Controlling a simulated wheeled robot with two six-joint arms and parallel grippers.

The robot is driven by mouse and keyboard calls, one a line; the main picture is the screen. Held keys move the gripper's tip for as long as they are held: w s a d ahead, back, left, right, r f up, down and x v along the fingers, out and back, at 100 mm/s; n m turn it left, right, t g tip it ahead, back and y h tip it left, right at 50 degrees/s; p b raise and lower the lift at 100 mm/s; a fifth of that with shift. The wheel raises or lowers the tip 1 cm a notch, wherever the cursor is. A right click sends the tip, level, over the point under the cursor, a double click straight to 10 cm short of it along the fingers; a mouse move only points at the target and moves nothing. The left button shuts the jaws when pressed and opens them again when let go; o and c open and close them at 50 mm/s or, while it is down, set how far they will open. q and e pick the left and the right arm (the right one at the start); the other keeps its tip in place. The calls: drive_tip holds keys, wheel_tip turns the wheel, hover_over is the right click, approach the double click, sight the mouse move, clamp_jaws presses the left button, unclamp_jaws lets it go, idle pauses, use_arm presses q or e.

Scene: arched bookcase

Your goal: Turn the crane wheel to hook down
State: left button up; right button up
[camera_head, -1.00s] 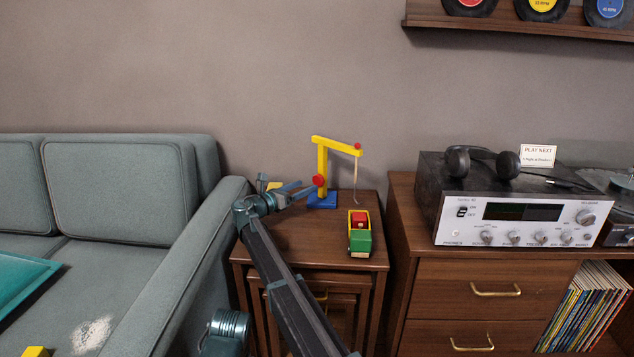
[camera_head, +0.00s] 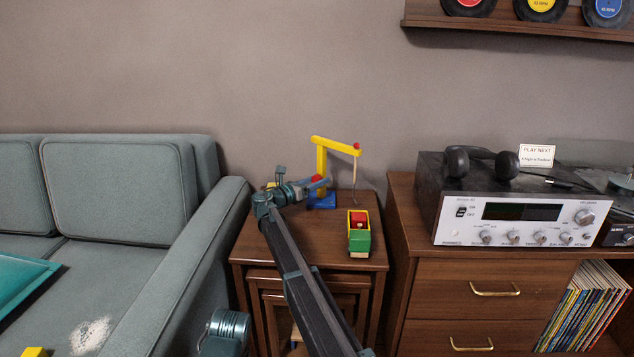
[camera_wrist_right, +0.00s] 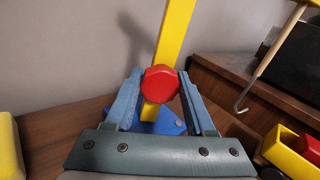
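The yellow toy crane (camera_head: 337,147) stands on a blue base (camera_head: 322,201) on the small wooden table. Its red wheel (camera_wrist_right: 160,83) sits low on the yellow post, between the two blue fingers of my right gripper (camera_wrist_right: 159,78). The fingers are spread, one on each side, with thin gaps to the wheel. In the head view my right gripper (camera_head: 318,182) is at the post and partly covers the wheel. The hook (camera_wrist_right: 240,106) hangs from the arm on a cord; it also shows in the head view (camera_head: 356,203). My left gripper is not in view.
A red, yellow and green toy truck (camera_head: 359,236) stands on the table (camera_head: 300,250), right of the crane and near the hook. A yellow block (camera_wrist_right: 9,150) is left of my right gripper. The sofa arm (camera_head: 190,260) and stereo cabinet (camera_head: 405,225) flank the table.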

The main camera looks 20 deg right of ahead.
clamp_jaws()
drive_tip(key=m, duration=0.4)
drive_tip(key=shift+s+p, duration=0.1)
drive_tip(key=shift+p, duration=0.25)
drive_tip(key=o, duration=0.5)
unclamp_jaws()
drive_tip(key=shift+o, duration=0.2)
drive_tip(key=v, duration=1.3)
drive_tip(key=shift+s+a+r, duration=0.2)
drive_tip(key=shift+a+r, duration=0.05)
drive_tip(key=shift+a, duration=0.1)
